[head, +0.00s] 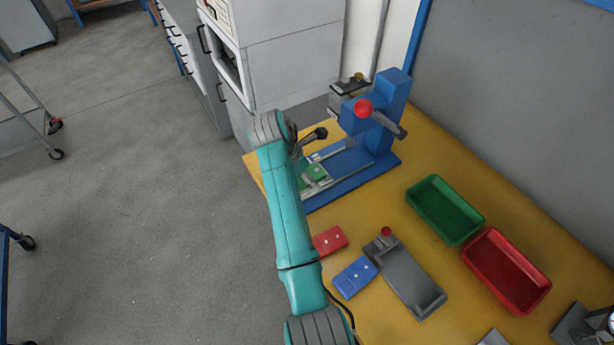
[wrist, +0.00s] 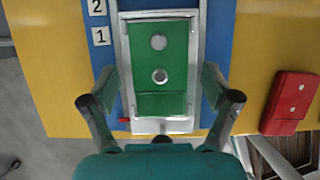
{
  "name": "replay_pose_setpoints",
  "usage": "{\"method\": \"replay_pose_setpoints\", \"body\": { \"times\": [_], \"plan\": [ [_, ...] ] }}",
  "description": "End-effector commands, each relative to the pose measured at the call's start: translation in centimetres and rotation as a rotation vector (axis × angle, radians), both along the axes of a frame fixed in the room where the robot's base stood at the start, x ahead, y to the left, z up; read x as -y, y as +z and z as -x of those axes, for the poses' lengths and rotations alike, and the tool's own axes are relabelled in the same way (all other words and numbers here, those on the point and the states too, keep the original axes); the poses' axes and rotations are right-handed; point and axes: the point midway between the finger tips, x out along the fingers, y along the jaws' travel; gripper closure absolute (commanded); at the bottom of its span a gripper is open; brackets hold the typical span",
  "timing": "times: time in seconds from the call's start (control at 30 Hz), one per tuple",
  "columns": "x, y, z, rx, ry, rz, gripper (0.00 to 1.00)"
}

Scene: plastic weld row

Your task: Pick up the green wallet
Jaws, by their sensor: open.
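The green wallet (wrist: 160,62) lies in a light metal frame on the blue base of the press, with two round studs on its face. In the head view the green wallet (head: 317,172) sits at the front of the blue press, partly beside my arm. My gripper (wrist: 160,88) is open in the wrist view, with one finger on each side of the frame and the wallet between them. I cannot tell the height of the fingers above it. In the head view my gripper (head: 308,143) is small near the press, partly hidden by my arm.
The blue press (head: 385,115) with a red knob stands behind the wallet. A red wallet (head: 329,241), a blue wallet (head: 355,277) and a grey fixture (head: 412,280) lie nearer on the yellow table. A green tray (head: 444,210) and a red tray (head: 506,271) stand at right.

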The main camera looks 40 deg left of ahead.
Motion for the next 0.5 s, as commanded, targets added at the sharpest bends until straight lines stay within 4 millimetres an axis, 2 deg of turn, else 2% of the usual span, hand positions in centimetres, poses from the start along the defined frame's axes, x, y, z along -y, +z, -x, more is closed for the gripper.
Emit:
{"method": "replay_pose_setpoints", "body": {
  "times": [0.17,0.27,0.43,0.5],
  "plan": [
    [0.0,-0.01,0.01,0.0,0.0,0.0,0.12],
    [0.0,-0.01,0.01,0.0,0.0,0.0,0.32],
    [0.01,-0.02,0.01,0.0,0.0,0.0,0.75],
    [0.01,-0.02,0.01,0.0,0.0,0.0,0.82]
  ]
}}
